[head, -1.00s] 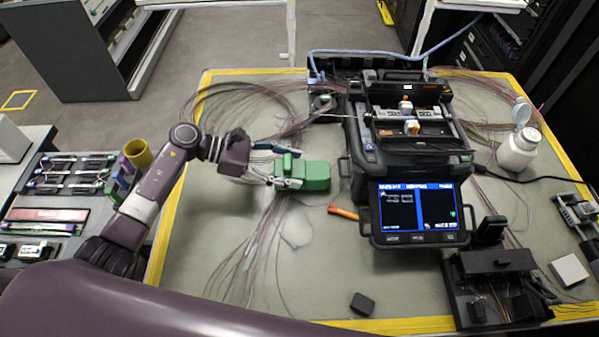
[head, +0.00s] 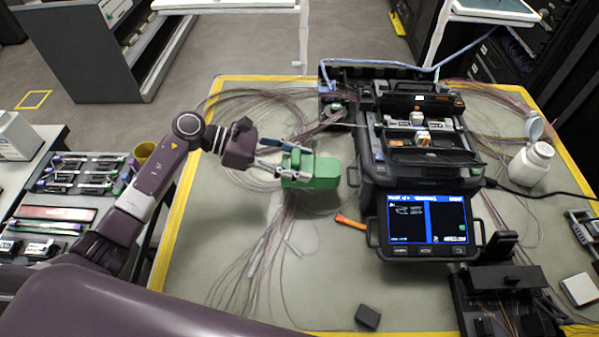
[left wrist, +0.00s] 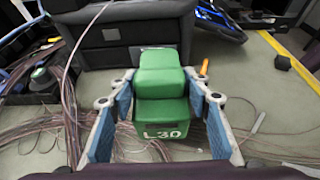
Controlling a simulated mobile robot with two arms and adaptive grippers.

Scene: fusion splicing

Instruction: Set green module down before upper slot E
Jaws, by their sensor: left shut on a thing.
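The green module (head: 318,172) is a blocky green box with "L30" on its near face in the left wrist view (left wrist: 163,112). My left gripper (head: 283,168) is shut on it, with blue-padded fingers on both sides of it in the left wrist view. The module is over the table mat (head: 330,285), left of the black splicer (head: 365,185); I cannot tell whether it touches the mat. No slot marked E can be made out in either view. My right gripper is out of view.
Thin fibre cables (head: 265,265) lie across the mat around and below the module. An orange pen-like tool (head: 350,221) lies to its right. A small black block (head: 368,317) is near the front edge. A white bottle (head: 531,164) stands right of the splicer.

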